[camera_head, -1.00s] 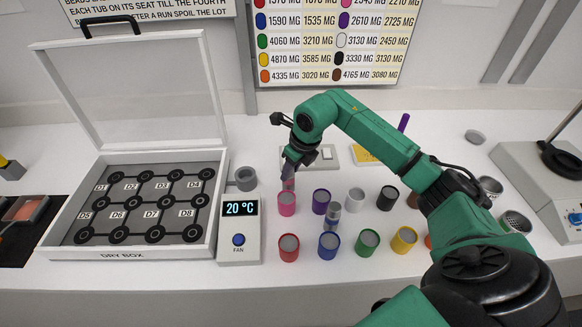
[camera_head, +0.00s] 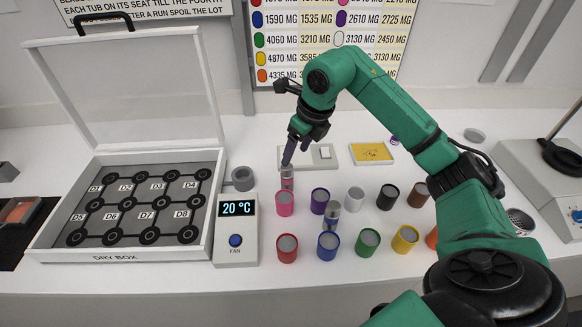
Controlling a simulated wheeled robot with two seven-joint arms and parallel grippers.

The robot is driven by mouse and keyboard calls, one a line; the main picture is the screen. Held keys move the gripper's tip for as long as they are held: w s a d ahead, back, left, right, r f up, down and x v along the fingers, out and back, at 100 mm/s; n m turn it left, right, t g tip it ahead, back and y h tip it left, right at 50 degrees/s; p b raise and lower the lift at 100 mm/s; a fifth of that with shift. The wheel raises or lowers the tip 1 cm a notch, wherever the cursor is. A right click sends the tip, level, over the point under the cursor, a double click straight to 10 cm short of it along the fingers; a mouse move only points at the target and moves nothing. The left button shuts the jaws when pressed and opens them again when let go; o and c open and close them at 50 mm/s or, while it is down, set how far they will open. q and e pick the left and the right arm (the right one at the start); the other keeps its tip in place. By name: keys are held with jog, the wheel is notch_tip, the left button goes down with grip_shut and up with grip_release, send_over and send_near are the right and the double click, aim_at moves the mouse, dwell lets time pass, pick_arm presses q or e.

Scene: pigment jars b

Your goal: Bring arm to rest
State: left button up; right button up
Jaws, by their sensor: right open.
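My right arm (camera_head: 395,110) comes in from the right and reaches over the row of tubs. Its gripper (camera_head: 288,160) points down above the pink tub (camera_head: 285,206), open. A small clear vial with pink in it (camera_head: 287,182) stands upright at the pink tub, just below the fingertips. I cannot tell whether the fingers still touch its top. A similar vial (camera_head: 332,208) stands upright at the blue tub (camera_head: 328,247). My left gripper is not in view.
More coloured tubs, such as a red tub (camera_head: 287,249) and green tub (camera_head: 367,243), crowd the bench. The open dry box (camera_head: 130,256) and temperature unit (camera_head: 236,235) stand left. A yellow tray (camera_head: 371,153) lies behind; a stirrer-like device (camera_head: 560,190) stands right.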

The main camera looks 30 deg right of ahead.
jog(key=shift+v, duration=1.85)
